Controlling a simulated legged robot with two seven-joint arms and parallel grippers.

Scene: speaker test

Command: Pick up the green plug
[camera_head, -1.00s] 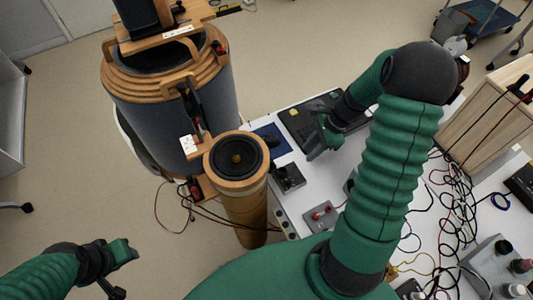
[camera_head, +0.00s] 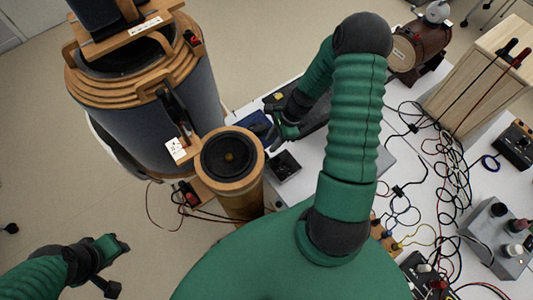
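I cannot make out a green plug for certain in the head view; it may be hidden or too small to tell. My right gripper (camera_head: 266,132) is over the near left part of the white table, just right of the small round speaker (camera_head: 230,160) on its tan tube. Its dark fingers look spread apart, with nothing seen between them. A small black box (camera_head: 283,166) lies just below it on the table.
A large grey drum with wooden rings (camera_head: 135,120) stands at the left. The white table (camera_head: 400,155) carries tangled cables (camera_head: 440,190), a wooden box (camera_head: 478,80), a brown barrel-shaped device (camera_head: 415,48) and a grey box with knobs (camera_head: 497,240). My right arm hides part of the table.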

